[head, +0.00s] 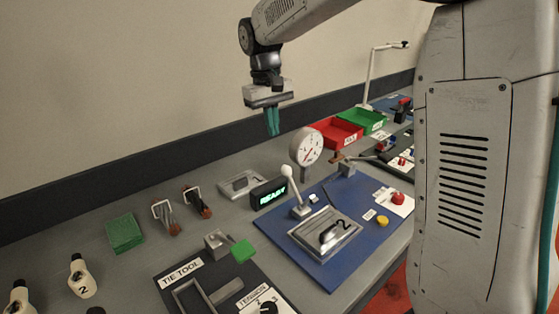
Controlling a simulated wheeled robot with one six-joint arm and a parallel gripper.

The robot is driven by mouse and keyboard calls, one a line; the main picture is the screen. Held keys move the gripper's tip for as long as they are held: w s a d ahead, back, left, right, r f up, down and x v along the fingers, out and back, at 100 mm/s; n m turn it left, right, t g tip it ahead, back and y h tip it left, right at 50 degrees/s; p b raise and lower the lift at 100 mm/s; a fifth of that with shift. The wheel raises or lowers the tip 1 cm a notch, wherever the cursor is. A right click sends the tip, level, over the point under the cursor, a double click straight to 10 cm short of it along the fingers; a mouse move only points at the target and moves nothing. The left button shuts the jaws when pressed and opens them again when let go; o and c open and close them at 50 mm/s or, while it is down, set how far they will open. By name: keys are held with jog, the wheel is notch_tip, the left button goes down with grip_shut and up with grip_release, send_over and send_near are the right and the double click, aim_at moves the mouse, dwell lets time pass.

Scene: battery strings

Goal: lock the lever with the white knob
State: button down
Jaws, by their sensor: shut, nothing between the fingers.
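The lever with the white knob (287,171) stands on the blue mat (331,275), left of the dial gauge. Its grey shaft rises from a small base (301,211) and leans slightly left at the top. Whether it is locked cannot be told. My gripper (272,121) hangs above and a little left of the lever, pointing down, with its teal fingers shut and empty. It is apart from the lever, well above the bench.
A round gauge (307,147) stands close right of the lever, and a READY display (268,194) close left. Red bin (337,131) and green bin (362,120) stand behind. My column blocks the right side.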

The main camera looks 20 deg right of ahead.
jog(key=shift+w+a+f, duration=0.1)
jog(key=shift+w+f, duration=0.25)
jog(key=shift+w, duration=0.25)
jog(key=shift+w+a+f, duration=0.1)
jog(key=shift+w+f, duration=0.2)
jog(key=shift+w, duration=0.25)
jog(key=shift+f, duration=0.1)
jog(key=f, duration=0.3)
jog(key=s+f, duration=0.1)
jog(key=f, duration=0.2)
jog(key=d+f, duration=0.1)
jog(key=f, duration=0.3)
jog(key=shift+s, duration=0.15)
jog(key=shift+s+d+r, duration=0.1)
jog(key=shift+s+r, duration=0.35)
jog(key=shift+s, duration=0.15)
jog(key=shift+s+d+r, duration=0.1)
jog(key=shift+s+r, duration=0.3)
jog(key=shift+s, duration=0.2)
jog(key=shift+s+r, duration=0.2)
jog(key=shift+s, duration=0.3)
